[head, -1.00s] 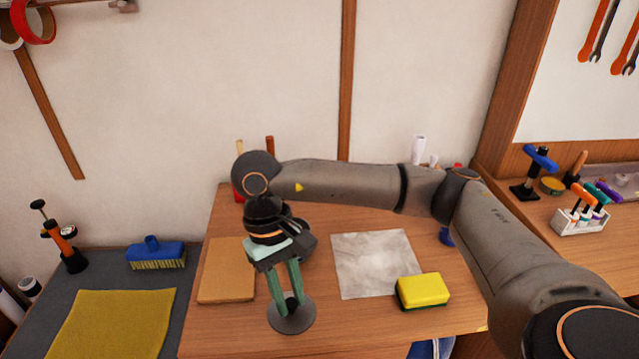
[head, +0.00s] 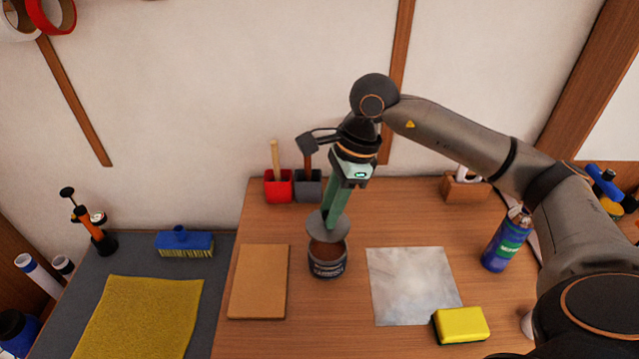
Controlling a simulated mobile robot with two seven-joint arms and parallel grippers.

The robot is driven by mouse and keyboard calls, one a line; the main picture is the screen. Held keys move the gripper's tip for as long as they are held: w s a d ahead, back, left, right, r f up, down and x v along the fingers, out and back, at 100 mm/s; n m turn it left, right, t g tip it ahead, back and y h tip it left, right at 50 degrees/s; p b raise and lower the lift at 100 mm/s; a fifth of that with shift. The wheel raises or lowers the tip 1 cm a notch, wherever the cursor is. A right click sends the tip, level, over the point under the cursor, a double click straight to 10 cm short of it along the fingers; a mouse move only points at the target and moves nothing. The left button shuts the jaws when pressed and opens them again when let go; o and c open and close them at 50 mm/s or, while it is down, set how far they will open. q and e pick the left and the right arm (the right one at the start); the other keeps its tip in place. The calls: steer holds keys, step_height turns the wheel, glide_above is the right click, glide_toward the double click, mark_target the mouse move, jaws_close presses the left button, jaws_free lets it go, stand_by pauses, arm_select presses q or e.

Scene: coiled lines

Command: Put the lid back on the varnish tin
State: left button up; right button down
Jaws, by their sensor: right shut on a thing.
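The varnish tin (head: 328,268) stands upright and open on the wooden bench, with brown varnish showing inside. My right gripper (head: 332,218) points down and is shut on the round grey lid (head: 318,228). The lid is held tilted at the far side of the tin's mouth, overlapping it in the head view. I cannot tell whether lid and rim touch. My left gripper is not in view.
A brown board (head: 259,282) lies left of the tin, and a grey sheet (head: 412,286) lies right. A yellow sponge (head: 461,324) and blue can (head: 506,243) are further right. Red (head: 278,187) and grey (head: 308,188) holders stand behind.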

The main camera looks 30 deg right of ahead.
steer(key=shift+w+d+r+m, duration=0.15)
steer(key=shift+w+m, duration=0.1)
steer(key=shift+m, duration=0.15)
steer(key=shift+s+f+b, duration=0.15)
steer(key=shift+f+b, duration=0.4)
steer(key=shift+f, duration=0.2)
step_height(320, 180, down, 4)
steer(key=shift+r+b, duration=0.25)
steer(key=shift+b, duration=0.95)
steer(key=shift+f+b, duration=0.65)
steer(key=shift+f, duration=0.05)
steer(key=shift+f+b, duration=0.15)
steer(key=shift+b, duration=0.55)
stand_by(0.5)
